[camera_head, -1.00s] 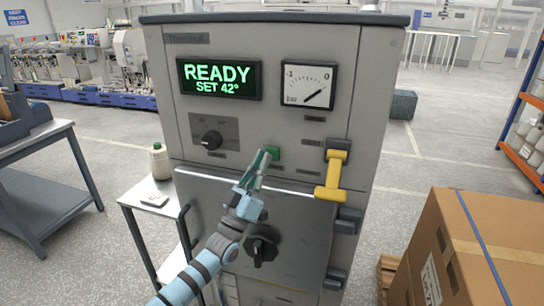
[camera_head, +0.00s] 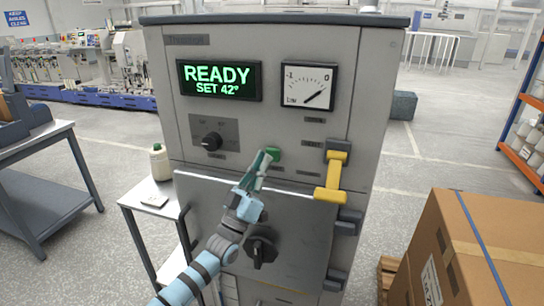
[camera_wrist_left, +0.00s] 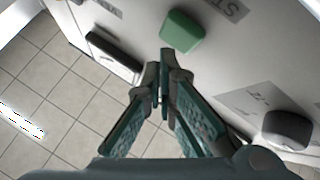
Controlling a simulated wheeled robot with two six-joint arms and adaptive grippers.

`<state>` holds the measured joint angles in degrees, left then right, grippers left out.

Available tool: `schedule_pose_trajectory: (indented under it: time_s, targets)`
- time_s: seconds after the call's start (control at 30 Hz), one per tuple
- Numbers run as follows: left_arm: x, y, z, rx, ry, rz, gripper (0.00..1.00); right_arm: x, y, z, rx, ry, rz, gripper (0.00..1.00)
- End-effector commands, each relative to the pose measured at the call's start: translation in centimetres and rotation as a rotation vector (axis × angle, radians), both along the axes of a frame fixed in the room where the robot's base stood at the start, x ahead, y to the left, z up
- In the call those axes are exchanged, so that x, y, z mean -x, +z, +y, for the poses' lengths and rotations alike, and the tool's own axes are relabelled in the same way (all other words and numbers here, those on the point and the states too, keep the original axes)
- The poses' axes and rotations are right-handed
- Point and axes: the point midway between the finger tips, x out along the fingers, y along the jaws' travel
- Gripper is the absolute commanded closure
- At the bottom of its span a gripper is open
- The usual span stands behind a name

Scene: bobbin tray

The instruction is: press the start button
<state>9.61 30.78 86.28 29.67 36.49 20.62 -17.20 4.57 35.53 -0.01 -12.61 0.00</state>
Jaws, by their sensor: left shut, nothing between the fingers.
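The green start button (camera_head: 274,154) sits on the grey front of the machine, below the gauge. In the left wrist view the button (camera_wrist_left: 182,31) is a rounded green block next to a label partly reading "ST". My left gripper (camera_head: 265,156) is shut and empty, its teal fingers pointing up at the panel just left of the button. In the left wrist view its closed fingertips (camera_wrist_left: 160,72) lie just below the button in the picture, with a narrow strip of panel between. I cannot tell how far the tips are from the panel. My right gripper is not in view.
The display (camera_head: 219,80) reads "READY SET 42°". A pressure gauge (camera_head: 309,86), a dark knob (camera_head: 211,141) and a yellow handle (camera_head: 333,177) are on the same panel. A dark lower knob (camera_head: 260,251) is beside my left arm. A cardboard box (camera_head: 450,245) stands at right.

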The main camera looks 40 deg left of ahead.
Motion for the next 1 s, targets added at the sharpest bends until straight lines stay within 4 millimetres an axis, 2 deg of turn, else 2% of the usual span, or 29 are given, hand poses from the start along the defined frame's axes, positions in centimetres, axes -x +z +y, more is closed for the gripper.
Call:
schedule_pose_trajectory:
  time_s: [0.23, 1.0]
  targets:
    - [-0.7, -0.1, 0.2, -0.001, 0.001, 0.000, 1.00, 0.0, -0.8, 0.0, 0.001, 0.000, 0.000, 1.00]
    - [-1.2, -0.1, 0.4, 0.000, 0.000, 0.000, 1.00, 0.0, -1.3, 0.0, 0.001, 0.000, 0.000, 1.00]
